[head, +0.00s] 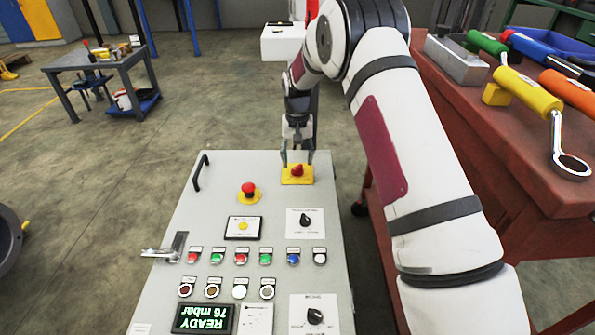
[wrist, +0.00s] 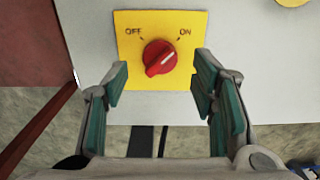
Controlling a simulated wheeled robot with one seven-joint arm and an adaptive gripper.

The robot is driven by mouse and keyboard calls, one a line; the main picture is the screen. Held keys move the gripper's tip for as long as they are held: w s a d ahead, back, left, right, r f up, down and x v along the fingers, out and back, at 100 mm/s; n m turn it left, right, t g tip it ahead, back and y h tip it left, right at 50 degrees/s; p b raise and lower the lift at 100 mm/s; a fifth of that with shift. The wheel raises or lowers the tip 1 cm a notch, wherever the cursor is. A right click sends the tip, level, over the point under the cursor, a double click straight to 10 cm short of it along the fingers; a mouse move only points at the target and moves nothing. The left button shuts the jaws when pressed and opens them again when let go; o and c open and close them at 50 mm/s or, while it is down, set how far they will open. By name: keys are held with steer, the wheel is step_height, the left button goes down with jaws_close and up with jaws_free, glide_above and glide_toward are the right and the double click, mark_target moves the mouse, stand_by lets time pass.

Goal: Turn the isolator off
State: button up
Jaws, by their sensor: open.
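The isolator is a red rotary knob (head: 297,170) on a yellow plate (head: 289,181) at the far end of the grey control panel. In the wrist view the knob (wrist: 159,58) sits between the printed words OFF on the left and ON on the right.
The grey panel (head: 262,277) also bears a red emergency button (head: 249,188), several small buttons, two black selectors, a display (head: 203,318) and a black handle (head: 201,172). A red workbench (head: 480,130) with tools stands close on the right. Open floor lies left.

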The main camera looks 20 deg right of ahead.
mark_target(298, 167)
steer(key=shift+f+b, duration=0.5)
steer(key=shift+f, duration=1.05)
steer(key=c, duration=1.1)
steer(key=shift+c, duration=0.2)
